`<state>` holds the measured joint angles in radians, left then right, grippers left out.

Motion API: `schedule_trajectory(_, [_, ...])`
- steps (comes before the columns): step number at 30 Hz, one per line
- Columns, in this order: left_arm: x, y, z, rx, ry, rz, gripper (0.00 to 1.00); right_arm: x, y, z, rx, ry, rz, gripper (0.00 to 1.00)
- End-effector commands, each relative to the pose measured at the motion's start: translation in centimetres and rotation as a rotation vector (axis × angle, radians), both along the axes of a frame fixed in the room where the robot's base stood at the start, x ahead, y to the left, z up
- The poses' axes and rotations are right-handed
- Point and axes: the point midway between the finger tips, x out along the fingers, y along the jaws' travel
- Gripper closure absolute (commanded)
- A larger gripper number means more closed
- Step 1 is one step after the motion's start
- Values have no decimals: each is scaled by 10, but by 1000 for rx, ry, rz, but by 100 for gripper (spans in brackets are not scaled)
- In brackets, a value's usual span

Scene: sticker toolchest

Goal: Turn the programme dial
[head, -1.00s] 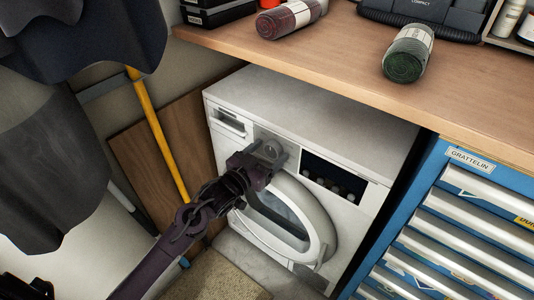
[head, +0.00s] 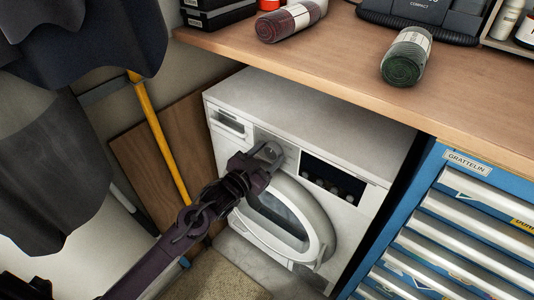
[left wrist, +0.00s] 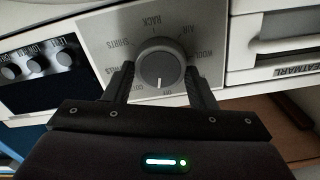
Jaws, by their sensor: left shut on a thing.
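The programme dial (left wrist: 160,64) is a round grey knob on a light panel. Labels such as RACK, AIR and SHIRTS stand around it, and its white mark points down in the left wrist view. My left gripper (left wrist: 161,80) is shut on the dial, one finger on each side. In the head view, my left gripper (head: 268,153) is at the front panel of the white machine (head: 310,110) and hides most of the dial. I do not see my right gripper.
The round door (head: 325,235) is below my left gripper. A dark panel with small knobs (head: 333,178) is right of it. A wooden worktop (head: 330,50) overhangs the machine. A blue drawer chest (head: 440,225) stands to the right, and a yellow pole (head: 158,135) leans at left.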

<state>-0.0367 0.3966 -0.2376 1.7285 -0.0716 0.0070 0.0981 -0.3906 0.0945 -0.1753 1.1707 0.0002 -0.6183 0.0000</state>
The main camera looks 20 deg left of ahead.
Motion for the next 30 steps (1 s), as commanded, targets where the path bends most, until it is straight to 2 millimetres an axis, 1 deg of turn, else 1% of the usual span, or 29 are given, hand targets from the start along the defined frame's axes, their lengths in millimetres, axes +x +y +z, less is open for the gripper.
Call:
schedule_trajectory(6, [0, -1, 0, 176, -63, -2, 72, -4, -2, -3, -2, -1, 1, 100])
schedule_trajectory(10, [-1, -1, 0, 270, -96, -2, 72, -4, -2, -4, 0, -4, 2, 100])
schedule_trajectory(15, [-1, -2, -1, 369, -132, -1, 72, -8, 0, -6, 2, -2, 2, 100])
schedule_trajectory(24, [-1, -2, -2, 464, -167, -1, 72, -18, 0, -10, 3, 11, 3, 100])
schedule_trajectory(30, [-1, -3, -2, 478, -173, -1, 72, -18, 0, -10, 3, 11, 3, 100])
